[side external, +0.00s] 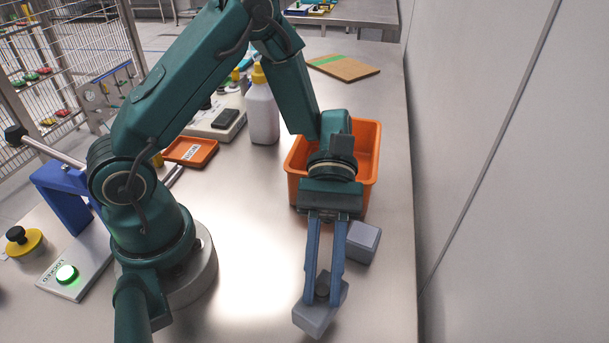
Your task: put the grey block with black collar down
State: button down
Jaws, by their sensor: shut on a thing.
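The grey block with black collar (314,319) is between the fingertips of my gripper (322,291). The two long blue fingers point down and are shut on it around its dark collar. The block's grey body shows below the fingertips, at the front right of the metal table (255,270). I cannot tell whether its underside touches the table. A second grey block (362,243) sits on the table behind and to the right of the fingers, apart from the held block.
An orange bin (366,165) stands behind my gripper. A white bottle with yellow cap (262,112), an orange tray (190,152) and a brown board (342,68) are farther back. A grey wall (500,180) runs along the right.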

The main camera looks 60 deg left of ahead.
aim_at(322, 298)
jog(key=shift+d+f, duration=0.15)
jog(key=shift+d, duration=0.05)
jog(key=shift+f, duration=1.95)
jog(key=c, duration=0.8)
grip_release()
jog(key=shift+f, duration=0.1)
jog(key=v, duration=1.2)
jog(key=s+a+r+m+t+y, duration=0.2)
jog(key=m+t+y, duration=0.1)
jog(key=t, duration=0.1)
jog(key=s+a+r+m+t+y, duration=0.2)
jog(key=r+m+t+y, duration=0.1)
jog(key=m+t+y, duration=0.1)
jog(key=s+a+r+m+t+y, duration=0.2)
jog(key=s+r+m+t+y, duration=0.1)
jog(key=t, duration=0.3)
jog(key=shift+a+r, duration=0.1)
